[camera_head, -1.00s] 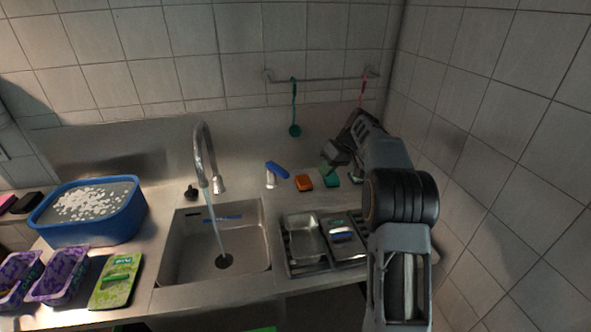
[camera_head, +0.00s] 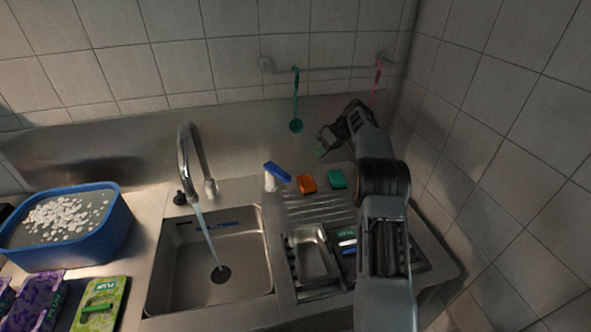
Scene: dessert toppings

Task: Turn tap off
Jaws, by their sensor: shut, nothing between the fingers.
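The tap (camera_head: 184,150) is a curved metal spout at the back of the metal sink (camera_head: 165,275). A stream of water runs from it down to the drain. A silver knob (camera_head: 211,188) stands at the right of the spout's base, and a small black knob (camera_head: 180,198) stands at its left. My gripper (camera_head: 320,151) is shut and empty. It hangs above the back of the counter, well to the right of the tap and apart from it, over the sponges. My arm reaches in from the lower right.
A metal tray (camera_head: 313,256) sits on the drainer. A teal ladle (camera_head: 296,103) hangs behind. A blue tub (camera_head: 75,245) stands left of the sink.

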